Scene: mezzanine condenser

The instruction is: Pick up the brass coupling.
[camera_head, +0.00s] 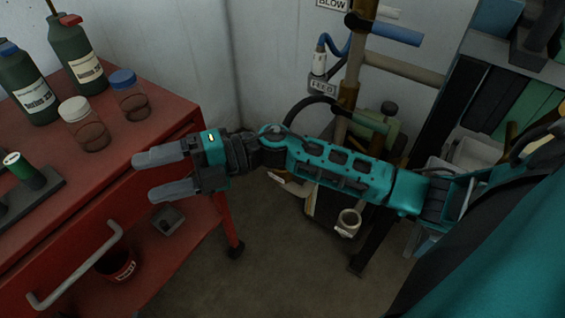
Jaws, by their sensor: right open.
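I cannot make out the brass coupling with certainty. A small pale ring-shaped piece (348,222) is low down in the middle right, beside the dark stand, but I cannot tell what it is. My right gripper (147,178) reaches in from the right and points left. Its two grey fingers are apart with nothing between them. It is at the right edge of the red workbench (120,180) and hides part of that edge. My left gripper is not in view.
On the bench stand two dark green bottles (76,55), two lidded jars (84,125) and a dark block with green-topped cylinders (28,172). A red tub (117,265) and a grey box (168,220) are lower down. Pipes and valves (352,70) stand behind my arm. Bare floor (270,250) lies below.

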